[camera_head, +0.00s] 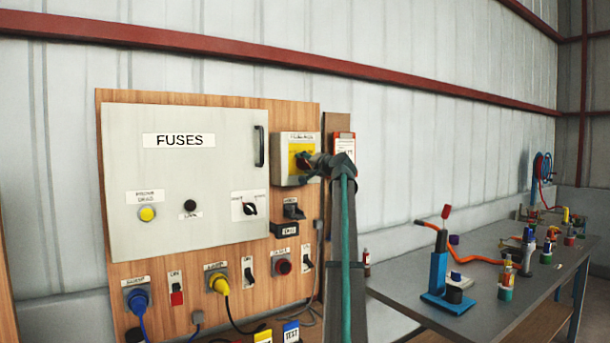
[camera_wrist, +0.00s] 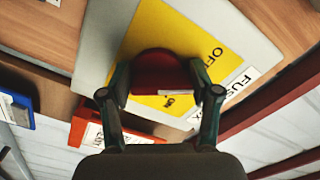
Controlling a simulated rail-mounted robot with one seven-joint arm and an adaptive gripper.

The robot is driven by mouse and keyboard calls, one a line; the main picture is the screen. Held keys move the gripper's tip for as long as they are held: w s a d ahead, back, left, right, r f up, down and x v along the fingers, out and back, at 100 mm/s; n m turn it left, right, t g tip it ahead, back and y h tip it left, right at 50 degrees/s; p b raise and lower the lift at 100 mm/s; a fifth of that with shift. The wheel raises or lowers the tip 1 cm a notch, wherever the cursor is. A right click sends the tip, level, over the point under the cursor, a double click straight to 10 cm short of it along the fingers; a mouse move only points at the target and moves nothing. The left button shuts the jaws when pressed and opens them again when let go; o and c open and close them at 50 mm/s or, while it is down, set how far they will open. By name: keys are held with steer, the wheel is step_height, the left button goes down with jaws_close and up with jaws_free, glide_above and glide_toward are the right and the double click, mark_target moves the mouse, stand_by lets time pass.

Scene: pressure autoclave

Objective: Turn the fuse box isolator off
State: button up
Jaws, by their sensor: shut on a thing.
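The fuse box isolator is a grey box (camera_head: 282,146) with a yellow plate (camera_wrist: 203,46) and a red rotary knob (camera_wrist: 158,66). It is mounted on the wooden board, right of the FUSES cabinet. My gripper (camera_head: 310,165) reaches it from the right and covers part of the knob. In the wrist view my gripper (camera_wrist: 160,82) is shut on the red knob, one finger on each side. A pale pointer mark on the knob lies beside the ON label (camera_wrist: 171,99). The OFF label (camera_wrist: 211,48) is on another part of the plate.
The FUSES cabinet (camera_head: 185,215) is closed at the left. An orange-red framed card (camera_head: 344,145) hangs close right of the isolator. Switches and cabled plugs (camera_head: 219,284) are below. A grey workbench (camera_head: 485,265) with several tools stands at the right.

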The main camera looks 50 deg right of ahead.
steer(key=shift+r+n+b, duration=0.1)
steer(key=shift+n+b, duration=0.95)
steer(key=shift+n, duration=0.05)
steer(key=o, duration=1.1)
steer(key=shift+s+a, duration=0.25)
steer(key=shift+s, duration=0.25)
steer(key=v, duration=1.1)
steer(key=shift+d, duration=0.1)
